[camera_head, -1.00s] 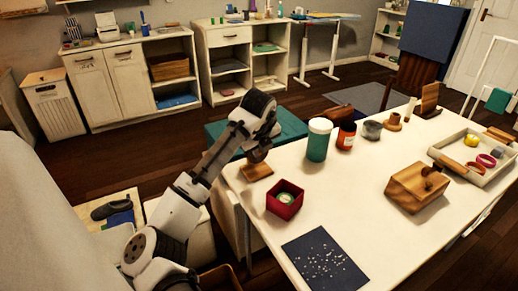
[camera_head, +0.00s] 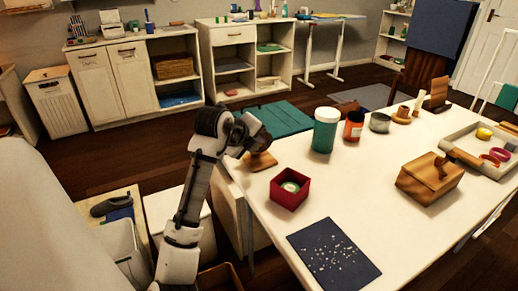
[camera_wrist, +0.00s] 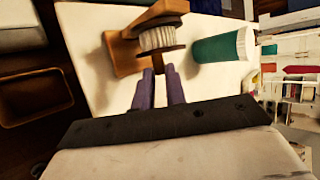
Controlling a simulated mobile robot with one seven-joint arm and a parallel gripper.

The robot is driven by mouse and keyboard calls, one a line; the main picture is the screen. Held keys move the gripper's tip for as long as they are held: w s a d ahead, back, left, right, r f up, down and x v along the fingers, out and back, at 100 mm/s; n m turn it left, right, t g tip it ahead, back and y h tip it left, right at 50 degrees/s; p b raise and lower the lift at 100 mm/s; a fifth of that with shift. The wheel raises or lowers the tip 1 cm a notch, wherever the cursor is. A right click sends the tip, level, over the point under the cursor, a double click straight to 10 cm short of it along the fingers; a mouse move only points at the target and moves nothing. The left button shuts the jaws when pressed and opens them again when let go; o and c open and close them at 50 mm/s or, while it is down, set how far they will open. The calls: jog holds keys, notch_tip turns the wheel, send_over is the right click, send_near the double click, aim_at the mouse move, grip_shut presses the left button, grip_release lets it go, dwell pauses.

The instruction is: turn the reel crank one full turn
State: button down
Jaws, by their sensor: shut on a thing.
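The reel (camera_wrist: 157,38) shows in the wrist view as a pale wound spool between dark flanges on a wooden stand. Its wooden base (camera_head: 259,161) shows in the head view at the table's left edge; my arm hides most of the rest. My gripper (camera_wrist: 159,73) has its two purple fingers at the near side of the spool. They are closed on a small dark brown part there, which I take to be the crank (camera_wrist: 158,63). The fingers hide most of it, so its exact angle cannot be told.
A teal jar with a white lid (camera_head: 325,132) stands right of the reel, close to my gripper in the wrist view (camera_wrist: 215,48). A red box (camera_head: 289,200) sits in front. A dark mat (camera_head: 333,255), a wooden box (camera_head: 430,178) and a tray (camera_head: 460,157) occupy the white table (camera_head: 380,215).

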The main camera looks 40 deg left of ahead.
jog(key=f+t+b, duration=0.1)
jog(key=b, duration=0.2)
jog(key=f+n+t+b, duration=0.1)
jog(key=t+b, duration=0.1)
jog(key=b, duration=0.1)
jog(key=s+f+t+h+b, duration=0.1)
jog(key=t+b, duration=0.1)
jog(key=b, duration=0.1)
jog(key=shift+a+f+n, duration=0.2)
jog(key=shift+n, duration=0.1)
jog(key=t+b, duration=0.1)
jog(key=b, duration=0.1)
jog(key=t+b, duration=0.1)
jog(key=b, duration=0.2)
jog(key=shift+s+f+n+t, duration=0.1)
jog(key=shift+f+n+t, duration=0.2)
jog(key=shift+f+n, duration=0.1)
jog(key=shift+t+b, duration=0.5)
jog(key=shift+b, duration=0.55)
jog(key=shift+n, duration=0.3)
jog(key=shift+r, duration=0.1)
jog(key=c, duration=1.4)
grip_release()
jog(key=shift+c, duration=0.2)
